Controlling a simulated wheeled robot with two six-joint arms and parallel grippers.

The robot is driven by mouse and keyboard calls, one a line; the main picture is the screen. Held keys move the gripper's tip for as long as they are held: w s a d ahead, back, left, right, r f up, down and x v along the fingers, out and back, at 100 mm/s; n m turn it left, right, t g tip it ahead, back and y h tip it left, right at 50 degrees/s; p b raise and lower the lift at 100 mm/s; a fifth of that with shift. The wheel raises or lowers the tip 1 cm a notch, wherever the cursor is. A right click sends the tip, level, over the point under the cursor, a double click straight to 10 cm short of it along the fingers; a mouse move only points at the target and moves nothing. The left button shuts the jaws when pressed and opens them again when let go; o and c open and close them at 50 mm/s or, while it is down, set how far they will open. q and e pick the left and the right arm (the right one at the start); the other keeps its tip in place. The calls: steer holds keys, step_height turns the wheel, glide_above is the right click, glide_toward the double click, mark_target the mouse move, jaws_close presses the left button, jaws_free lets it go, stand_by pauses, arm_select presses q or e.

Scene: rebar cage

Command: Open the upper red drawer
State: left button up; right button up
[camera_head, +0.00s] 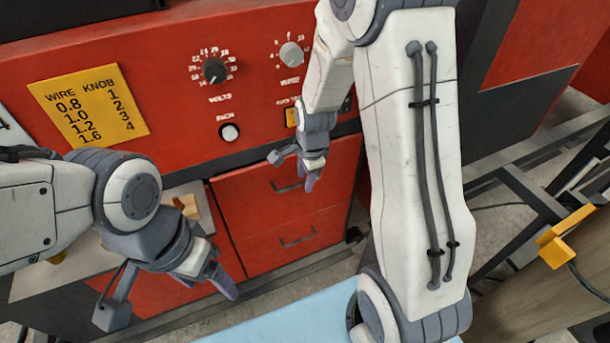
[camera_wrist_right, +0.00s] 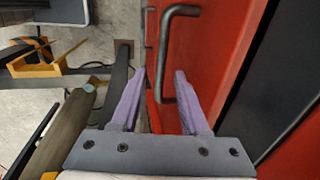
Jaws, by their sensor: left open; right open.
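The upper red drawer (camera_head: 270,205) is in the red cabinet in the head view, and its front looks flush with the cabinet. Its dark bar handle (camera_head: 290,187) is partly behind my right gripper (camera_head: 296,170). In the right wrist view, my right gripper (camera_wrist_right: 159,75) is open and empty. The upper handle (camera_wrist_right: 170,45) stands just beyond its fingertips, between them in the picture; I see no contact. My left gripper (camera_head: 208,280) is open and empty, lower left of the drawers in the head view.
A lower red drawer (camera_head: 300,250) with its own handle sits below. A control panel with knobs (camera_head: 214,70) and a yellow label (camera_head: 88,105) is above. A light blue surface (camera_head: 290,320) is in front. A dark metal frame (camera_head: 535,195) with a yellow part stands at right.

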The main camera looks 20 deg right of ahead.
jaws_close()
stand_by(1.4)
